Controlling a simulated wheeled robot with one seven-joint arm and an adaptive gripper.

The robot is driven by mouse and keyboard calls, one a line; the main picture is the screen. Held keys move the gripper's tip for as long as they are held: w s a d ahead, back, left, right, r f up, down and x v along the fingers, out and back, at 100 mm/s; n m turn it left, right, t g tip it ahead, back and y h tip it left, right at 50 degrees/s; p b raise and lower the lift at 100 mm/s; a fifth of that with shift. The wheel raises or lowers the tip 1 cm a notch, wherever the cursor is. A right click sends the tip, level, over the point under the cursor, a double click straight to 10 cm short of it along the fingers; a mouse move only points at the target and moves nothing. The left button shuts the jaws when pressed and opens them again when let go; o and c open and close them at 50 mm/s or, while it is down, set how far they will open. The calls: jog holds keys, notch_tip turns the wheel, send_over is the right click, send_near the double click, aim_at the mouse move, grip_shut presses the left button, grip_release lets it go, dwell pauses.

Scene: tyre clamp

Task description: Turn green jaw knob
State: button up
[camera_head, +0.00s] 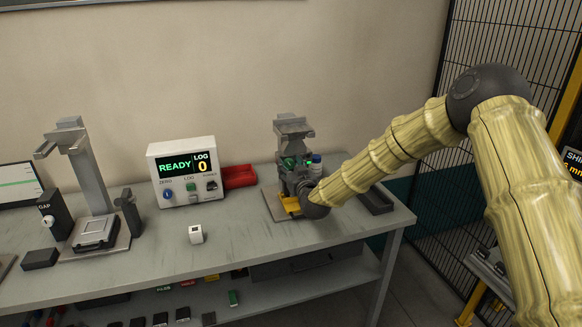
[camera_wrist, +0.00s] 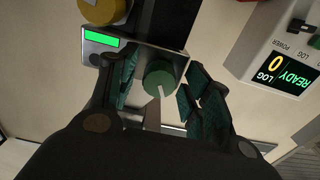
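The green jaw knob (camera_wrist: 158,78) is a round green disc with a pale pointer mark, on the metal clamp fixture (camera_wrist: 115,52). In the wrist view it lies between the two dark, green-padded fingers of my gripper (camera_wrist: 160,82). The fingers are apart, with a visible gap on each side of the knob, so the gripper looks open. How deep the fingers reach around the knob is hard to tell. In the head view the clamp fixture (camera_head: 294,128) stands on the bench, and my wrist hides its lower front and most of my gripper.
A yellow knob (camera_wrist: 100,10) and a lit green strip (camera_wrist: 101,39) are close by on the fixture. A box reading READY, LOG 0 (camera_head: 180,172) and a red bin (camera_head: 238,177) stand left of it. A grey tray (camera_head: 376,201) lies right. A mesh fence (camera_head: 500,120) is behind my arm.

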jog(key=c, duration=0.7)
jog(key=shift+c, duration=0.2)
jog(key=shift+f+m+b, duration=0.1)
jog(key=shift+m+b, duration=0.2)
jog(key=shift+b, duration=0.5)
jog(key=o, duration=1)
jog(key=v, duration=1.2)
jog(key=shift+d, duration=0.1)
